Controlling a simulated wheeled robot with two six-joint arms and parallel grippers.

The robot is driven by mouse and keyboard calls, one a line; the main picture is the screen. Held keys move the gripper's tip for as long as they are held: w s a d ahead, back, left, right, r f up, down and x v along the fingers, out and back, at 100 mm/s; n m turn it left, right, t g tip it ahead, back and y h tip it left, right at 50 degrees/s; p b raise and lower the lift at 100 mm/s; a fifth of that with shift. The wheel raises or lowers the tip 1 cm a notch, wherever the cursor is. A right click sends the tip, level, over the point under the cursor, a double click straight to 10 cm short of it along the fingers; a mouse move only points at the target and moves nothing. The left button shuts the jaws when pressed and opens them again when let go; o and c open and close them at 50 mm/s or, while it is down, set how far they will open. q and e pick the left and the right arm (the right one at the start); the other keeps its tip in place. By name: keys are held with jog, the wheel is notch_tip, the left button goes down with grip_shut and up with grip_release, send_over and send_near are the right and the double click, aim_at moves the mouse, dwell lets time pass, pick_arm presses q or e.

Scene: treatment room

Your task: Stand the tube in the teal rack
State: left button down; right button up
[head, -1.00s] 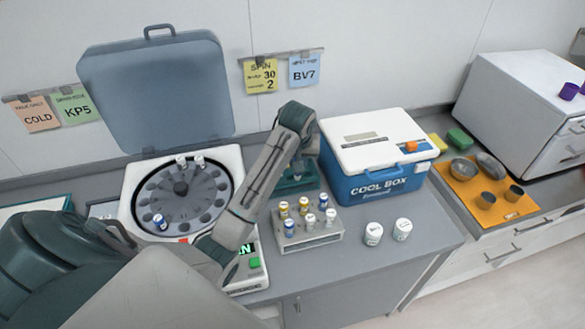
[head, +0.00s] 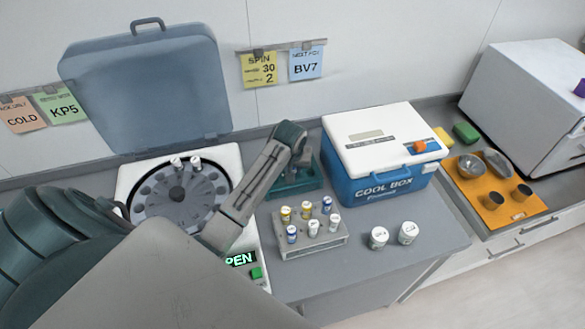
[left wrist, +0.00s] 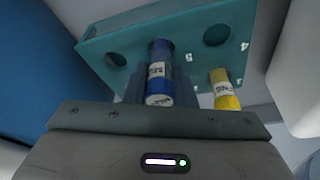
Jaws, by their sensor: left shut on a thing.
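The teal rack (head: 290,186) stands on the counter between the centrifuge and the cool box, partly behind my left arm. In the left wrist view the rack (left wrist: 120,37) shows open round holes and white numbers. My left gripper (left wrist: 158,92) is shut on a blue tube (left wrist: 159,72) with a white label. The tube is over the rack's face between two open holes; I cannot tell whether its end is in a hole. In the head view my left gripper (head: 303,156) is just above the rack. My right gripper is not in view.
A yellow tube (left wrist: 225,90) is close beside the held tube. A grey rack (head: 312,241) with several tubes stands in front. Two white jars (head: 379,238) are right of it. The blue cool box (head: 380,185) and open centrifuge (head: 225,160) flank the teal rack.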

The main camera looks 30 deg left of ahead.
pick_arm(q)
jog(key=shift+f, duration=0.25)
jog(key=shift+s+d, duration=0.1)
jog(key=c, duration=1.6)
grip_release()
jog(key=shift+f, duration=0.15)
jog(key=shift+c, duration=0.2)
jog(key=o, duration=0.4)
jog(key=shift+o, duration=0.2)
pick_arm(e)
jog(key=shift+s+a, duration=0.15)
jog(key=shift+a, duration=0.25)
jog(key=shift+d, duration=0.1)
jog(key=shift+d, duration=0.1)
